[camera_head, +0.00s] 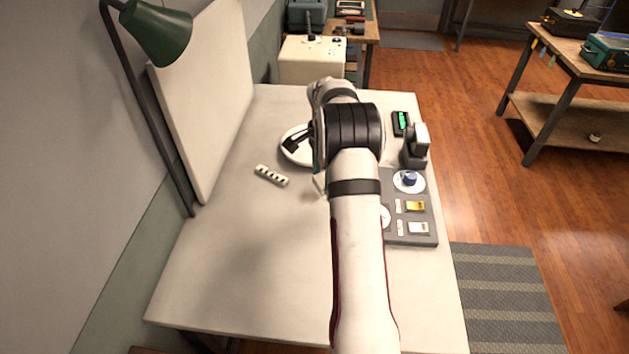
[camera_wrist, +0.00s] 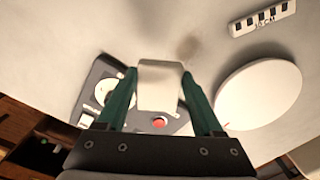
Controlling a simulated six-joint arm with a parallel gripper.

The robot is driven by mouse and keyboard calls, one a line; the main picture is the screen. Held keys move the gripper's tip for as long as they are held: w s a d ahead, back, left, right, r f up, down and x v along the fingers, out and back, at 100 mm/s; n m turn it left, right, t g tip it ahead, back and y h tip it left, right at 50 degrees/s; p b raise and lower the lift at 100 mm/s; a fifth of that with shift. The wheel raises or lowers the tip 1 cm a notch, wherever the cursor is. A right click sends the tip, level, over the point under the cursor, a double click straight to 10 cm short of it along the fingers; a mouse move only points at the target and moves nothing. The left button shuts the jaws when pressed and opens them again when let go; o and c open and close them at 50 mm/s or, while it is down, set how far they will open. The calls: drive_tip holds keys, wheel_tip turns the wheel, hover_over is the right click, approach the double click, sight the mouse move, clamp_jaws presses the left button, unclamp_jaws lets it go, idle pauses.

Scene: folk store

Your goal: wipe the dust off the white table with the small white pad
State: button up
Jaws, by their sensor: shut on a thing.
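The small white pad (camera_wrist: 160,88) is held between the green fingers of my gripper (camera_wrist: 159,78), which is shut on it. In the head view my arm hides most of the gripper, and only a pale sliver of the pad (camera_head: 319,184) seems to show at the arm's left edge. A faint brownish dust smudge (camera_wrist: 190,48) lies on the white table (camera_head: 235,260), just beyond the pad in the wrist view. It also shows in the head view (camera_head: 311,196), close to the arm. I cannot tell whether the pad touches the table.
A white round disc (camera_wrist: 258,95) and a small marked scale bar (camera_head: 272,176) lie left of my arm in the head view. A grey panel (camera_head: 431,232) with dials and switches is on the right. A green lamp (camera_head: 160,32) overhangs the back left. The front left is clear.

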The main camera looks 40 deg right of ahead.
sight(289, 201)
drive_tip(key=d+m, duration=0.1)
drive_tip(key=m, duration=0.1)
drive_tip(key=f+m, duration=0.1)
drive_tip(key=m, duration=0.1)
drive_tip(key=d+m, duration=0.1)
drive_tip(key=m, duration=0.2)
drive_tip(key=shift+w+d+f, duration=0.2)
drive_tip(key=shift+d, duration=0.15)
drive_tip(key=shift+f, duration=3.9)
drive_tip(key=shift+w+a, duration=0.25)
drive_tip(key=shift+w, duration=0.05)
drive_tip(key=shift+c, duration=0.6)
drive_tip(key=shift+w+a+f, duration=0.1)
drive_tip(key=shift+w+a, duration=0.1)
drive_tip(key=shift+a, duration=0.05)
drive_tip(key=shift+w+a, duration=3.2)
drive_tip(key=shift+w, duration=0.05)
drive_tip(key=shift+s+d, duration=3.6)
drive_tip(key=shift+s, duration=0.25)
drive_tip(key=shift+w+a, duration=3.8)
drive_tip(key=shift+w, duration=0.1)
drive_tip(key=shift+s+d, duration=3.85)
drive_tip(key=shift+r, duration=4.1)
